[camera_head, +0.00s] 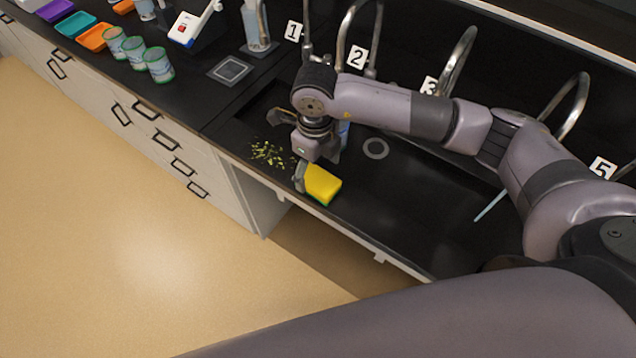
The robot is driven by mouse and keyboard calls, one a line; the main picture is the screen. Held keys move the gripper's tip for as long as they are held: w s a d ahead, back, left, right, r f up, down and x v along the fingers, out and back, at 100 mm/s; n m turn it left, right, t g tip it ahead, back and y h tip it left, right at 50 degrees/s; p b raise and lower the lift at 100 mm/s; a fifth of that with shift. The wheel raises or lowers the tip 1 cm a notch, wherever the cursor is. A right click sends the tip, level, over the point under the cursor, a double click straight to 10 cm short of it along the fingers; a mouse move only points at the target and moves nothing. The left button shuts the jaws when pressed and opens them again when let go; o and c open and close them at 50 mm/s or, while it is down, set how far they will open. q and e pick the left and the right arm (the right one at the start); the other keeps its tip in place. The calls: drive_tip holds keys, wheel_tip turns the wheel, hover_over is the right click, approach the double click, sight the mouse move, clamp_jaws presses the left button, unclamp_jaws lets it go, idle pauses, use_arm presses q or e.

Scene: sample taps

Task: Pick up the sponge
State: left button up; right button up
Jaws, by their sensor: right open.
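The sponge (322,185), yellow with a green underside, lies on the black counter near the sink's front edge. My right gripper (301,178) is pointed down at the sponge's left end, with a grey finger right beside that end. The gripper is open; its other finger is mostly hidden behind the gripper body and sponge, so I cannot tell whether it touches the sponge. My left gripper is not in view.
Scattered yellow-green bits (270,153) lie left of the sponge. A round drain (375,149) is to the right. Curved taps with number tags (357,57) line the back. Several cups (159,65) and coloured trays (94,37) stand at the upper left. A light-blue stick (490,205) lies at right.

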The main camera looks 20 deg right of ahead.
sight(318, 179)
drive_tip(key=f, duration=0.1)
drive_tip(key=f+b, duration=0.1)
drive_tip(key=f, duration=0.1)
drive_tip(key=f+b, duration=0.1)
drive_tip(key=shift+d+f, duration=0.25)
drive_tip(key=shift+f, duration=0.15)
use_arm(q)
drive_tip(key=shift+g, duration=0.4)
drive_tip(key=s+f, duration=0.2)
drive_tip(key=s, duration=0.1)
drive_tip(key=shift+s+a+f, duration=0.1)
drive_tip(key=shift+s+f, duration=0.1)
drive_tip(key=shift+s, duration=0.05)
use_arm(e)
drive_tip(key=shift+r, duration=0.1)
drive_tip(key=c, duration=0.9)
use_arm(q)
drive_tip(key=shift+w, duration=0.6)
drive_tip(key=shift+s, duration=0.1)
